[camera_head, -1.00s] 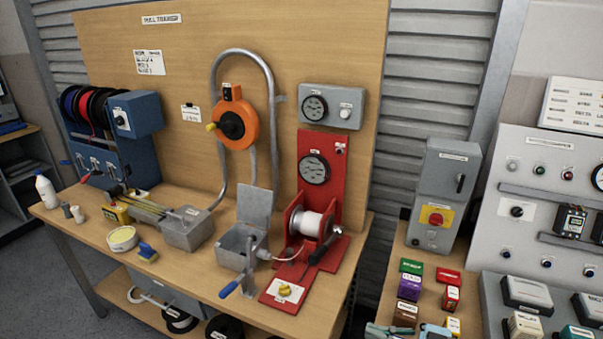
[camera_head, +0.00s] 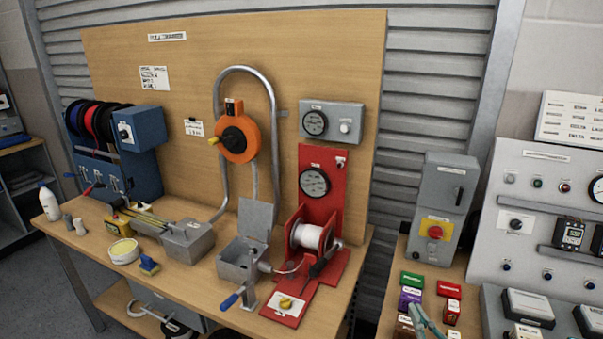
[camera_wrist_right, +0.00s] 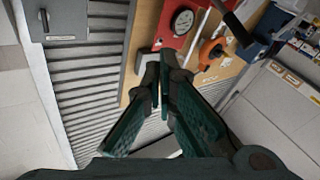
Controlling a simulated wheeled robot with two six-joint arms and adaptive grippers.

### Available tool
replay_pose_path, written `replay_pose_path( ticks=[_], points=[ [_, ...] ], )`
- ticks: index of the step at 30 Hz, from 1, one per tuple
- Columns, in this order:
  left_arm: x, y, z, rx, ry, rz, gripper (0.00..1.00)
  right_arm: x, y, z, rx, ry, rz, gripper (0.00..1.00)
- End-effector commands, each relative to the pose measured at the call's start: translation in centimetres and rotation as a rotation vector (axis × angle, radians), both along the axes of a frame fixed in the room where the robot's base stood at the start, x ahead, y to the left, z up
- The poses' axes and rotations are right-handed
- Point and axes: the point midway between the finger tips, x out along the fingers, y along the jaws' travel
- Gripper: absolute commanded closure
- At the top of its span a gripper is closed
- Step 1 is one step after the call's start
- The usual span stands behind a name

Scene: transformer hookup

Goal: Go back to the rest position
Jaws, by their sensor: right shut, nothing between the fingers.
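My right gripper (camera_head: 426,320) shows as a teal piece at the bottom edge of the head view, in front of the small coloured boxes on the right bench. In the right wrist view its two teal fingers (camera_wrist_right: 165,62) come together at the tips and hold nothing. The rest of the right arm is out of the head view. My left gripper is in neither view.
The wooden workbench (camera_head: 180,281) carries a red winch stand (camera_head: 322,190), grey junction boxes and a blue reel unit (camera_head: 137,167). Right of it stand a grey switch box (camera_head: 441,195), small coloured boxes (camera_head: 411,279) and a grey control panel (camera_head: 518,190). A gap separates the benches.

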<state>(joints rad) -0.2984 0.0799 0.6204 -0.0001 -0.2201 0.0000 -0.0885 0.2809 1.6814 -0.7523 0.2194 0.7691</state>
Motion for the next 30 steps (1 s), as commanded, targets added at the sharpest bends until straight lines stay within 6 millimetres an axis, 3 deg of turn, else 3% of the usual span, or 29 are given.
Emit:
replay_pose_path(
  ticks=[4,8,13,21,22,25,30],
  points=[
    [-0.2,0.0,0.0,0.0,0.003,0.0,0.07,-3.3,-4.4,-3.0,0.049,0.213,-0.314,1.0],
    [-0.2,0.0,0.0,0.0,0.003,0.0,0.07,-9.2,-6.0,-7.8,0.068,0.539,-0.489,1.0],
    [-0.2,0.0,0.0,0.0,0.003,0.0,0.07,-17.3,-4.3,-12.1,0.05,0.925,-0.514,1.0],
    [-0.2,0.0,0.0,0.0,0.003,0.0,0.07,-28.5,0.3,-14.0,-0.02,1.363,-0.361,1.0],
    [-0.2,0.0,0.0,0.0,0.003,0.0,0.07,-29.1,0.5,-14.5,-0.027,1.393,-0.347,1.0],
    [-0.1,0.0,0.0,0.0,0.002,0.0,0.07,-28.1,0.0,-18.8,-0.025,1.41,-0.36,1.0],
    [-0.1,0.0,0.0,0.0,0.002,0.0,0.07,-28.2,-0.8,-25.9,-0.023,1.447,-0.373,1.0]
  ],
)
